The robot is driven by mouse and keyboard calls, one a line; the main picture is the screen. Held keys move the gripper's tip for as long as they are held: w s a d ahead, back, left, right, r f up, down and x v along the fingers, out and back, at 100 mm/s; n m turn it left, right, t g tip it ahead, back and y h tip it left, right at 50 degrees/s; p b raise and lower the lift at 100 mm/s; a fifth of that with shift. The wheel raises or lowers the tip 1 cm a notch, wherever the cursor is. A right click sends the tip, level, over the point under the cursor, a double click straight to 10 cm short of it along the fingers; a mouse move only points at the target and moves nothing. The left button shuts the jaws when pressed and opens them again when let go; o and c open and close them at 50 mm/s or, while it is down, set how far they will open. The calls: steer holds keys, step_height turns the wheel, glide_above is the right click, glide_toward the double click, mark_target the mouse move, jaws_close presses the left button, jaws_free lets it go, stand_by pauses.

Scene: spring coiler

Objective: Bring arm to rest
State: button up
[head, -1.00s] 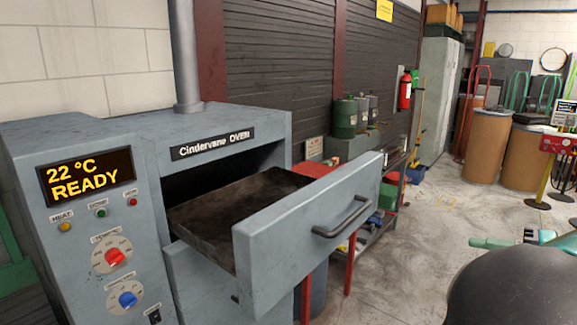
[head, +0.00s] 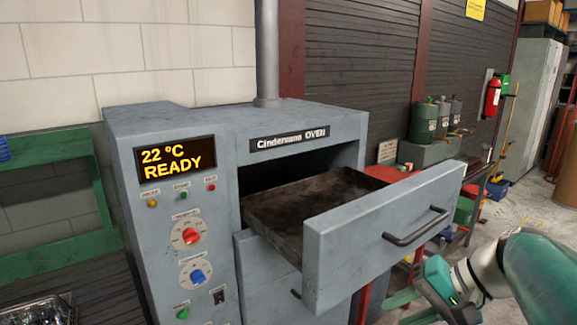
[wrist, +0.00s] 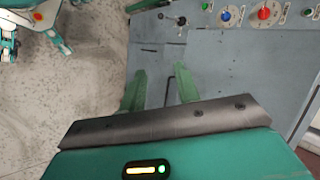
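My gripper (head: 398,309) is at the lower right of the head view, just in front of and below the oven's pulled-out drawer (head: 385,240). In the wrist view its two green fingers (wrist: 159,77) are spread apart with nothing between them. The grey panels of the oven's front (wrist: 212,72) lie beyond the fingers. My arm shows bent in teal and white at the lower right of the head view. The grey oven (head: 180,122) reads 22 °C READY. Its drawer holds a dark pan (head: 300,215) that looks empty.
The drawer handle (head: 415,228) juts out close to my arm. A green rack (head: 60,245) stands left of the oven. Green and grey cans (head: 424,122) and a red extinguisher (head: 492,97) are at the back right. Concrete floor (head: 520,208) is bare at right.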

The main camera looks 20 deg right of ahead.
steer(key=a+f+n+h, duration=0.2)
steer(key=a+n+h, duration=0.1)
steer(key=a, duration=0.5)
steer(key=s+a+f+n+h, duration=0.1)
steer(key=a+f+n+h, duration=0.1)
steer(key=a+n, duration=0.3)
steer(key=a+h, duration=0.1)
steer(key=a, duration=0.1)
steer(key=shift+s+a+h, duration=0.15)
steer(key=shift+a+h, duration=0.15)
steer(key=shift+a, duration=0.1)
steer(key=shift+f, duration=0.1)
